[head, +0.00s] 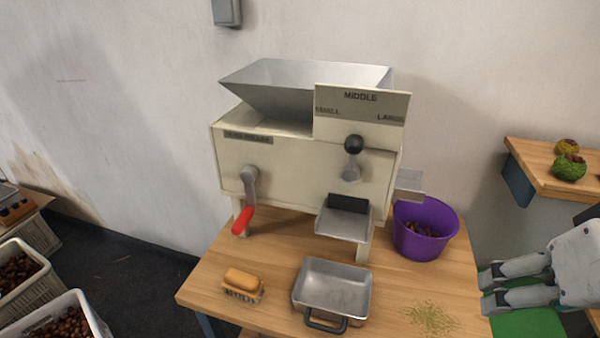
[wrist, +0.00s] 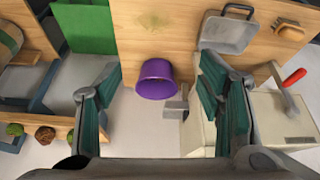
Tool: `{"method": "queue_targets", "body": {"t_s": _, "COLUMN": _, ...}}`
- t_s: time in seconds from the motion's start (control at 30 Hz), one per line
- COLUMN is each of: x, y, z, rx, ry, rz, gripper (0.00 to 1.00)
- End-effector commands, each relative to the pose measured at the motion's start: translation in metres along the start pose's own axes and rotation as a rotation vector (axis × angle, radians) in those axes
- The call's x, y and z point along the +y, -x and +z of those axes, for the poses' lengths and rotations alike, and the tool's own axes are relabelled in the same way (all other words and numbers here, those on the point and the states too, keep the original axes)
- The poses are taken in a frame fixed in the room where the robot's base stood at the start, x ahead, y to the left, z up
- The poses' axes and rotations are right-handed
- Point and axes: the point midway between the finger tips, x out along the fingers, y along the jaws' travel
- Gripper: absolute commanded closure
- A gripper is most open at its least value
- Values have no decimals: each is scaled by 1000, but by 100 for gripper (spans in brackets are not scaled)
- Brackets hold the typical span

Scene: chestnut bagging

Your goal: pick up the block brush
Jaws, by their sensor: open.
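The block brush (head: 243,284) lies on the front left of the wooden table, with a tan rounded back on top and bristles below. It also shows in the wrist view (wrist: 289,31) near the top right, on the table. My gripper (head: 487,290) is at the right edge of the head view, beyond the right side of the table and far from the brush. In the wrist view my gripper (wrist: 160,95) has its two fingers wide apart with nothing between them; the purple bucket is seen beyond the gap.
A metal pan (head: 333,288) sits right of the brush. The sorting machine (head: 290,165) with a red-handled crank (head: 243,221) stands behind. A purple bucket (head: 424,228) and yellowish crumbs (head: 430,318) lie to the right. Crates of chestnuts (head: 62,318) stand at left.

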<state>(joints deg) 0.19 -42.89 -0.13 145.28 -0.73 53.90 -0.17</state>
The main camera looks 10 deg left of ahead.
Motion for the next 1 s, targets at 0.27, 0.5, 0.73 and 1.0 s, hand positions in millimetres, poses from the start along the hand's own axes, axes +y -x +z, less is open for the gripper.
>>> {"method": "queue_targets", "body": {"t_s": 0.27, "x": 0, "y": 42, "z": 3, "rx": 0, "ry": 0, "rz": 0, "gripper": 38}}
{"method": "queue_targets", "body": {"t_s": 0.5, "x": 1, "y": 72, "z": 7, "rx": 0, "ry": 0, "rz": 0, "gripper": 38}}
{"method": "queue_targets", "body": {"t_s": 0.73, "x": -7, "y": 69, "z": -3, "rx": -10, "ry": 54, "rz": -2, "gripper": 38}}
{"method": "queue_targets", "body": {"t_s": 1.0, "x": -40, "y": 28, "z": -39, "rx": -28, "ry": 251, "rz": -24, "gripper": 38}}
